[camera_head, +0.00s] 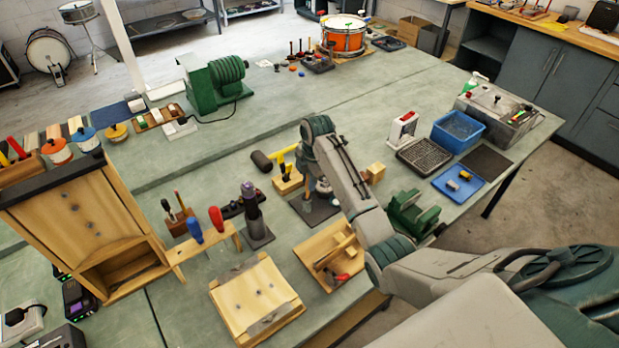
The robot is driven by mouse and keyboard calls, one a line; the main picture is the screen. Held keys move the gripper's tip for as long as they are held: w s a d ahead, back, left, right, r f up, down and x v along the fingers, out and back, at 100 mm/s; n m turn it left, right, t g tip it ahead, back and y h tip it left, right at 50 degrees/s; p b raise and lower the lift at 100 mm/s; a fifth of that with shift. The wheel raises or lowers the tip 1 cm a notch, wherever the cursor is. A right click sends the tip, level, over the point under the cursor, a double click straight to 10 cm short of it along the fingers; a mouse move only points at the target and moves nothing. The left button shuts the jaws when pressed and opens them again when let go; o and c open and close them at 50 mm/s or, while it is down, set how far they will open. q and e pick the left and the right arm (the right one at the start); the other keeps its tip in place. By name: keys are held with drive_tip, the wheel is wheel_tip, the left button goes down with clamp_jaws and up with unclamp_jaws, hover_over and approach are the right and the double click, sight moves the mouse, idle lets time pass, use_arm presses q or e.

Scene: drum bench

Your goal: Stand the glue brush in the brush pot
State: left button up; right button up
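My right arm comes in from the lower right and bends over the middle of the bench. Its gripper (322,187) points down over a dark mat (312,212), partly hidden by my own forearm. I cannot tell whether its fingers are open or shut, or whether they hold anything. I cannot pick out the glue brush for certain. A small brown holder (179,224) with thin upright handles stands at the left of the bench; I cannot tell whether it is the brush pot. My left gripper is not in view.
A wooden tray (318,262) with tools and a green vise (410,214) are close to my arm. A wooden rack (212,246) holds blue and red handles.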

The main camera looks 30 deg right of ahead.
drive_tip(key=o, duration=0.3)
drive_tip(key=shift+r, duration=0.1)
drive_tip(key=shift+r+b, duration=0.35)
drive_tip(key=shift+r, duration=0.05)
drive_tip(key=r, duration=0.1)
drive_tip(key=r+b, duration=0.1)
drive_tip(key=r, duration=0.3)
drive_tip(key=shift+s+d+r, duration=0.2)
drive_tip(key=shift+d, duration=0.05)
drive_tip(key=shift+s+d+r+p, duration=0.15)
drive_tip(key=shift+r+p, duration=0.55)
drive_tip(key=shift+r, duration=0.45)
drive_tip(key=shift+s+a+r+p, duration=0.15)
drive_tip(key=shift+r+p, duration=0.5)
drive_tip(key=shift+r, duration=0.45)
drive_tip(key=shift+d+f, duration=0.1)
